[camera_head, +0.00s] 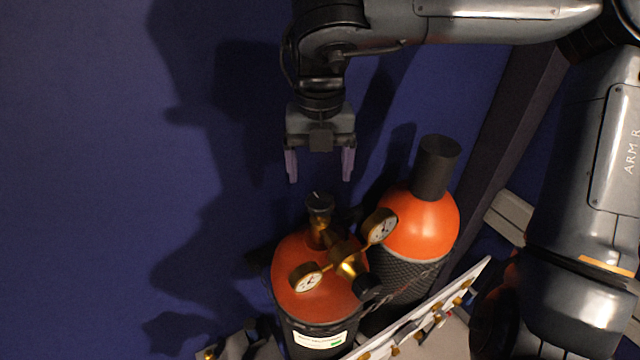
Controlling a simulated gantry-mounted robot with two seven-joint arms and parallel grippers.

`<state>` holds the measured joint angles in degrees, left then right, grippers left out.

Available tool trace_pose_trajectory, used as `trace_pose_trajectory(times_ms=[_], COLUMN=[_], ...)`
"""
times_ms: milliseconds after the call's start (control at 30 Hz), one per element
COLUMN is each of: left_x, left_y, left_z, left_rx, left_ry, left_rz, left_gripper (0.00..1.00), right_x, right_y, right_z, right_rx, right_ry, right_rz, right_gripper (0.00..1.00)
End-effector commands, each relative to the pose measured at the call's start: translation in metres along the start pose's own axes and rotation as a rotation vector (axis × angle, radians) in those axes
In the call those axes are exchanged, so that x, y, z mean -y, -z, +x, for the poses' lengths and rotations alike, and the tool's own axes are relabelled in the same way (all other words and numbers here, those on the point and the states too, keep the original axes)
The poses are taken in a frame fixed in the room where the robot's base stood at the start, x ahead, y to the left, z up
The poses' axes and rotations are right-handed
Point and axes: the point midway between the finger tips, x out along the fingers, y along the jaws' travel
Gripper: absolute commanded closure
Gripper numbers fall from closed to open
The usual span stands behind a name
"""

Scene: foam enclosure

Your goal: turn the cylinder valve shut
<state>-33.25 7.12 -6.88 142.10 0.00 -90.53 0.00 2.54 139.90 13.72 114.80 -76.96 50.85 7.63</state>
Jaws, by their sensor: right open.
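An orange-topped gas cylinder (290,260) stands at the lower middle, with a white label on its dark lower body. Its valve has a black handwheel (320,203) on top of a brass stem. A brass regulator (348,266) with two round gauges is fitted to the valve. My right gripper (320,180) is open and empty. In the picture its purple-grey fingers are just above the handwheel, one to each side, with a gap visible between fingertips and wheel. My left gripper is not in view.
A second orange cylinder (430,225) with a black cap (436,167) stands right behind the first. A white panel (440,305) with brass fittings runs along the lower right. The blue wall or floor surface (90,180) on the left is clear.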

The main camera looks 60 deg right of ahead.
Motion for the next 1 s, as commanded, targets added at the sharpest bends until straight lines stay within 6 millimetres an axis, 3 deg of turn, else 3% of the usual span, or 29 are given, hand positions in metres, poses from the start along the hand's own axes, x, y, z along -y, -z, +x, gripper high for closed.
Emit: trace_pose_trajectory(times_ms=[133,333,1000], left_x=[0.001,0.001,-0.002], left_y=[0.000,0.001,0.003], left_z=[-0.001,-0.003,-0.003], left_rx=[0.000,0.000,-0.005], left_ry=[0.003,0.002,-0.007], left_rz=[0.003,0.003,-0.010], left_gripper=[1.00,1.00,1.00], right_x=[0.000,0.000,0.000], right_y=[0.000,0.000,0.000], right_z=[-0.024,-0.041,-0.044], right_rx=[0.003,0.000,-0.001], right_ry=[0.000,0.001,0.000], right_rz=[0.002,0.002,0.000], right_gripper=[0.18,0.18,0.18])
